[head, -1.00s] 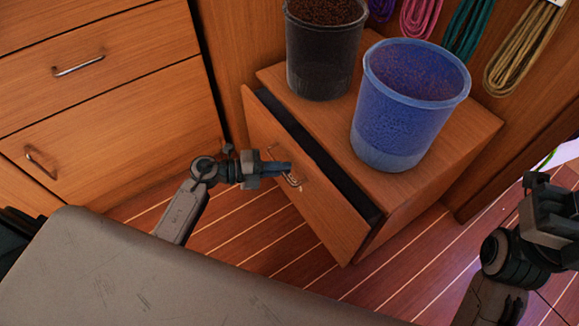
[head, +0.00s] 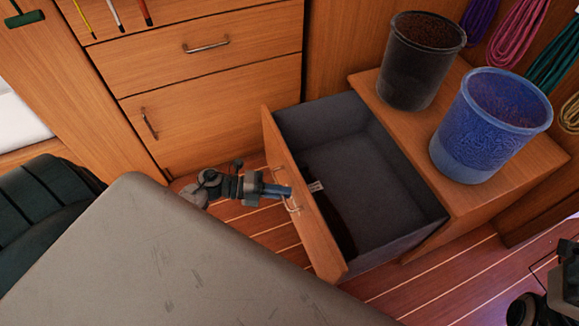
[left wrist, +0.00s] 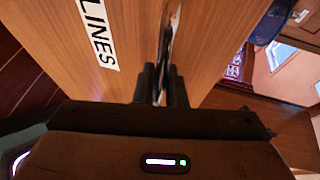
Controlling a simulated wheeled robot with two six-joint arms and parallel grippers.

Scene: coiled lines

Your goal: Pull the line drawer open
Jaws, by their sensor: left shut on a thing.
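The line drawer (head: 305,215) stands well open from its low wooden cabinet (head: 500,200), and its grey inside shows. A dark thing with a small pale tag lies inside near the front panel. My left gripper (head: 284,192) is shut on the drawer's metal handle (head: 293,204). In the left wrist view my left gripper's dark fingers (left wrist: 160,88) close around the handle (left wrist: 168,40), against the wooden front with the label "LINES" (left wrist: 97,33). My right gripper is not clearly in view; part of my right arm shows at the lower right edge.
A black bucket (head: 420,65) and a blue bucket (head: 490,125) stand on the cabinet top. Coiled lines (head: 515,30) hang behind. Closed drawers (head: 205,47) are at the left. A grey surface (head: 180,260) fills the near left. Plank floor (head: 440,275) shows beside the open drawer.

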